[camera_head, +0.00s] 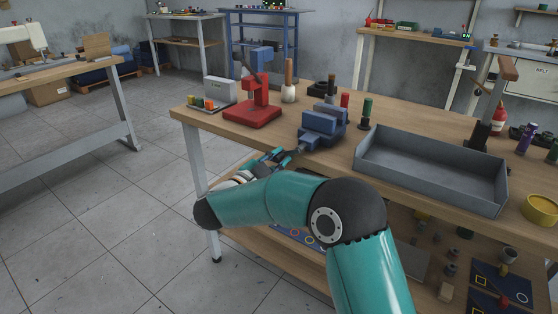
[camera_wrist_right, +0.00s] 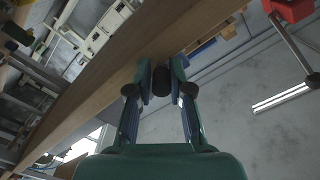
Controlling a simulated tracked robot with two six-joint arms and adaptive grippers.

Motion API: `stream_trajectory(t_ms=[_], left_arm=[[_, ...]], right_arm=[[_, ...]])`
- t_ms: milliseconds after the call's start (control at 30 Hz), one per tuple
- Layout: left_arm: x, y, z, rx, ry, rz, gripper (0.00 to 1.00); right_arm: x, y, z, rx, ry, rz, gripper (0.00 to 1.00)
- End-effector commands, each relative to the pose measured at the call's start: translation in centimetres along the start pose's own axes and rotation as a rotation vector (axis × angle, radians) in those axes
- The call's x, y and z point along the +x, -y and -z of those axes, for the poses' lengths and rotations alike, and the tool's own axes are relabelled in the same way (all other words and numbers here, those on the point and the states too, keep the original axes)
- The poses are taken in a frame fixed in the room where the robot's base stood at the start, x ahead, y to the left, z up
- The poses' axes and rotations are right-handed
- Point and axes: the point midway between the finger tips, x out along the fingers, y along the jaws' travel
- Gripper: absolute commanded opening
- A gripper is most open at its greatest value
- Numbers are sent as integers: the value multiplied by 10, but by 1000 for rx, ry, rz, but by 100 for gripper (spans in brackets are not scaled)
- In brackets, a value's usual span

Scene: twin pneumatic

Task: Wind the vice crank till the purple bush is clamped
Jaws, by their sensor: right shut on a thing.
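The blue vice (camera_head: 322,124) stands near the front edge of the workbench. My right gripper (camera_head: 287,154) is at the vice's front side, just off the bench edge. In the right wrist view my right gripper (camera_wrist_right: 160,82) is shut on a dark round knob (camera_wrist_right: 161,80), which appears to be the crank handle. The rest of the crank is mostly hidden. I cannot make out a purple bush between the vice jaws. A purple cylinder (camera_head: 525,139) stands at the far right of the bench. My left gripper is not in view.
A red press (camera_head: 253,105) stands left of the vice, and a grey tray (camera_head: 430,176) lies to its right. Bottles and cylinders stand behind the vice, including a green one (camera_head: 366,112). The bench's wooden edge (camera_wrist_right: 110,85) runs close by my gripper. The floor in front is clear.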

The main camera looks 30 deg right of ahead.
Motion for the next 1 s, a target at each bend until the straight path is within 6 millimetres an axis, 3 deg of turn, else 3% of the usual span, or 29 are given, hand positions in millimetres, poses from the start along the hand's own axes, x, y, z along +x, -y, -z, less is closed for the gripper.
stream_trajectory(t_ms=[100, 133, 267, 667, 833, 1000], left_arm=[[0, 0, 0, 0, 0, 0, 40], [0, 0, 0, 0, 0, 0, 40], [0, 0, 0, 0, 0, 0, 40], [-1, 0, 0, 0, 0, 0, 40], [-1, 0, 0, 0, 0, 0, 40], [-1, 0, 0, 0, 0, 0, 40]], right_arm=[[-1, 2, 0, 0, 1, 6, 0], [-1, 2, 0, 0, 1, 6, 21], [-1, 2, 0, 0, 1, 5, 42], [-5, 1, 0, -1, 1, 2, 42], [-27, 1, -1, -2, 2, 5, 42], [-62, 1, -1, -3, 3, 7, 42]])
